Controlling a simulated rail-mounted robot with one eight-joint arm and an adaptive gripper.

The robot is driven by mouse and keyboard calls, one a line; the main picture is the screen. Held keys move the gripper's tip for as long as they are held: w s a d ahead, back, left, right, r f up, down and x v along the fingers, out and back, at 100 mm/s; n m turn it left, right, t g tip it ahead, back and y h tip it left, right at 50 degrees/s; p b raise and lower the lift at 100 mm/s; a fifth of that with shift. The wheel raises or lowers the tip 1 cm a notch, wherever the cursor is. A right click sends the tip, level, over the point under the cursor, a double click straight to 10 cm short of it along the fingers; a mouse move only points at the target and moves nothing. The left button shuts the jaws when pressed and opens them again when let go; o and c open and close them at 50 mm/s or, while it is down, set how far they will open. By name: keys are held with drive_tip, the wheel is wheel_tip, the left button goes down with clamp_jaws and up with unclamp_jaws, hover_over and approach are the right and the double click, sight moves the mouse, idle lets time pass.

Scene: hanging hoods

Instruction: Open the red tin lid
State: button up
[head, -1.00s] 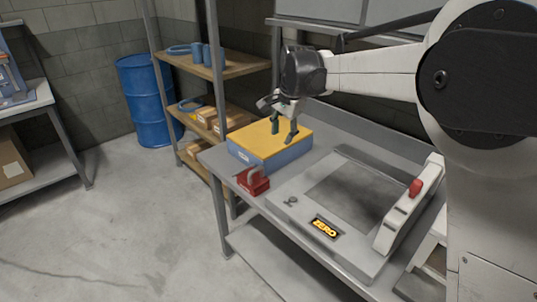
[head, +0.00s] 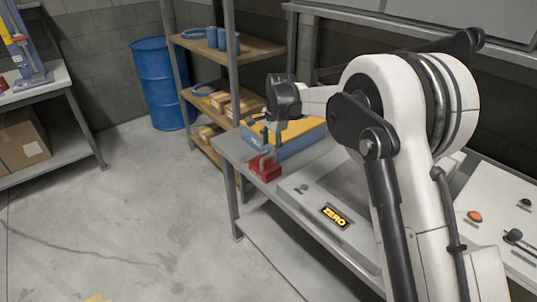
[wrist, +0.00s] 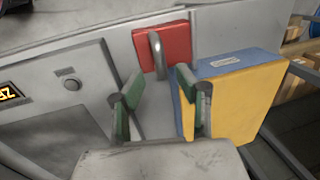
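The red tin (head: 265,169) sits near the front edge of the grey workbench, beside a blue box with a yellow top (head: 300,136). In the wrist view the tin (wrist: 176,52) shows a flat red face with a grey curved handle (wrist: 155,50). I cannot make out the seam between lid and body. My gripper (head: 267,135) is above the tin in the head view. In the wrist view its green-padded fingers (wrist: 158,86) are apart and empty, with the handle just beyond them, roughly between the tips. Contact with the handle does not show.
The blue and yellow box (wrist: 240,95) is close to the right finger in the wrist view. Wooden shelves (head: 255,55) and a blue barrel (head: 160,85) stand behind. Floor at left is free.

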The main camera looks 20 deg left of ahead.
sight(268, 156)
drive_tip(key=shift+w+a+f, duration=0.1)
drive_tip(key=shift+a+f, duration=0.05)
drive_tip(key=shift+f, duration=0.7)
drive_tip(key=shift+w+a+f, duration=0.1)
drive_tip(key=shift+a+f, duration=0.05)
drive_tip(key=shift+f, duration=0.7)
drive_tip(key=shift+w+a+f, duration=0.1)
drive_tip(key=shift+a+f, duration=0.05)
drive_tip(key=shift+f, duration=0.7)
drive_tip(key=shift+c, duration=0.4)
clamp_jaws()
